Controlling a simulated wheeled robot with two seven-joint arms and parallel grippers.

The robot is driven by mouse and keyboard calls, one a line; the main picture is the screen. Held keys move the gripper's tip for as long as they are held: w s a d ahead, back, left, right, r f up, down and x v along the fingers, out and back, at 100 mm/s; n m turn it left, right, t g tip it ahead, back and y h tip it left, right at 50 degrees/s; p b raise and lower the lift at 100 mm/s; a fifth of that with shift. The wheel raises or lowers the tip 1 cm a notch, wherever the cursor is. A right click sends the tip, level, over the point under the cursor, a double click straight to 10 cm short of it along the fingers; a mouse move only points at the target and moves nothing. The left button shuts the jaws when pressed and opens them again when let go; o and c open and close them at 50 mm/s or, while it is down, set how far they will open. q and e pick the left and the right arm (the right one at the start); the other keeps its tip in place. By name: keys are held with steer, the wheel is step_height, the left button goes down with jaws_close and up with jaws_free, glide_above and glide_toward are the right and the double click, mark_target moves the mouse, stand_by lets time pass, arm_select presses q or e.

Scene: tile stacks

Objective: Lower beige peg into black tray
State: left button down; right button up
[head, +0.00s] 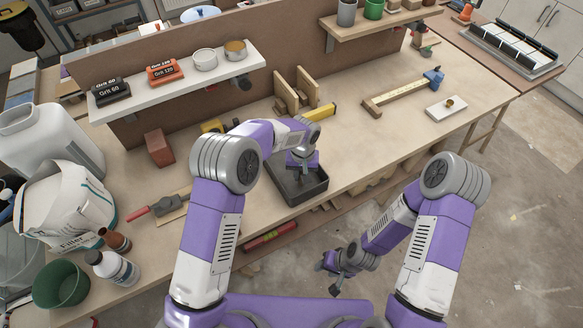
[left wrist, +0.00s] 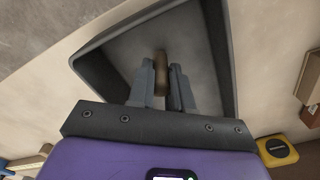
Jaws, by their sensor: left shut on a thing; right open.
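The black tray (head: 309,196) lies near the front edge of the workbench in the head view, and it fills much of the left wrist view (left wrist: 215,45). My left gripper (head: 301,170) is over the tray, pointing down. In the left wrist view my left gripper (left wrist: 162,75) is shut on the beige peg (left wrist: 161,66), which looks brownish between the fingertips. The peg is within the tray's outline; whether it touches the floor I cannot tell. In the head view my gripper and arm hide the peg. My right gripper (head: 329,275) is open and empty, off the bench's front.
A yellow tape measure (head: 212,126) and a yellow level (head: 321,113) lie behind the tray. A wooden bracket (head: 296,93) stands farther back. A reddish block (head: 158,147) and a red-handled trowel (head: 160,206) lie left. Bench right of the tray is clear.

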arm_select(q)
steer(key=shift+f, duration=0.4)
steer(key=c, duration=1)
jaws_free()
steer(key=shift+o, duration=0.2)
step_height(320, 180, up, 8)
steer(key=shift+f+p, duration=0.15)
steer(key=shift+p, duration=0.15)
